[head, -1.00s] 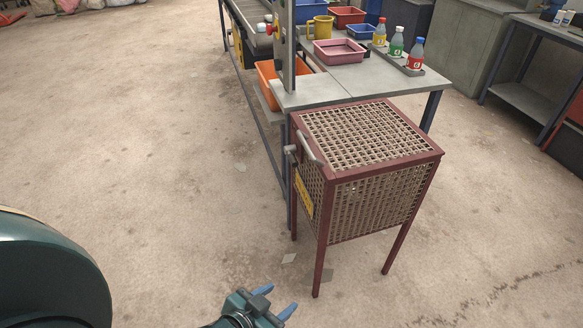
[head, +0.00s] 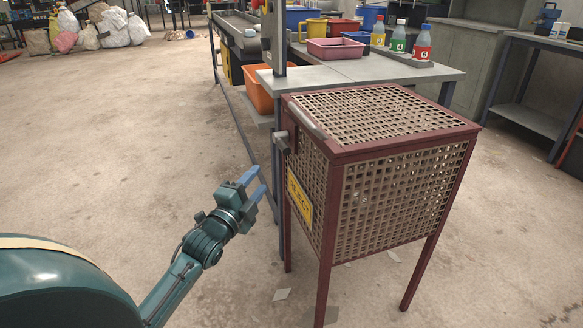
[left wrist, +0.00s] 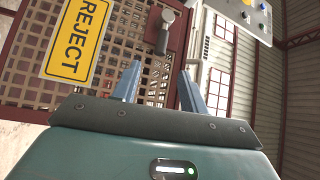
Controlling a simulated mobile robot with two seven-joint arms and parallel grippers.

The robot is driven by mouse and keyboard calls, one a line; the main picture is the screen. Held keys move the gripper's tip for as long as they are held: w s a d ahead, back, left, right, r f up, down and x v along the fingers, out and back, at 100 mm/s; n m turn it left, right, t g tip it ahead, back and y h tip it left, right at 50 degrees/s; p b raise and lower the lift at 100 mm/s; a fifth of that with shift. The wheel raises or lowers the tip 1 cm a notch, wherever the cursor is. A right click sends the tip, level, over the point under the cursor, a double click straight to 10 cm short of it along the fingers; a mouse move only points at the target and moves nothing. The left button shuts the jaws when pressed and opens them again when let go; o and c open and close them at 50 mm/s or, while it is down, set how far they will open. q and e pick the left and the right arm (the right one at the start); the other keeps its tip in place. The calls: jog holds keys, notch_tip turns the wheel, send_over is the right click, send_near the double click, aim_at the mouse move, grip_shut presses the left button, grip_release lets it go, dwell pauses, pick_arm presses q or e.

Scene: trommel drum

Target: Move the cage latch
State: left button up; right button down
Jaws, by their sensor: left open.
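The cage (head: 400,190) is a box of tan mesh in a dark red frame on legs. Its latch (head: 281,140) is a small grey piece on the left side near the top edge. In the left wrist view the latch (left wrist: 165,30) shows as a grey handle with a dark grip, beyond the fingertips. My left gripper (head: 255,183) is open and empty, to the left of the cage and lower than the latch, with its blue fingers pointing towards it. The fingers also show in the left wrist view (left wrist: 160,75), apart from the latch. My right gripper is not in view.
A yellow REJECT sign (head: 299,203) is on the cage side near the gripper. A grey bar (head: 307,117) lies along the top left edge. A grey table (head: 325,75) with bins and bottles stands behind. The floor at left is clear.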

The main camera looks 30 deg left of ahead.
aim_at(285, 143)
pick_arm(q)
jog(key=w+a+r+b, duration=0.1)
jog(key=w+r+b, duration=0.1)
jog(key=w, duration=1.1)
jog(key=shift+a+b, duration=0.2)
jog(key=shift+b, duration=0.6)
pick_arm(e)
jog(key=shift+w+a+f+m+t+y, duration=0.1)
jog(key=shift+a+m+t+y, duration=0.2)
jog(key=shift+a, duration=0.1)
pick_arm(q)
jog(key=shift+w, duration=0.1)
jog(key=shift+c, duration=0.3)
grip_shut()
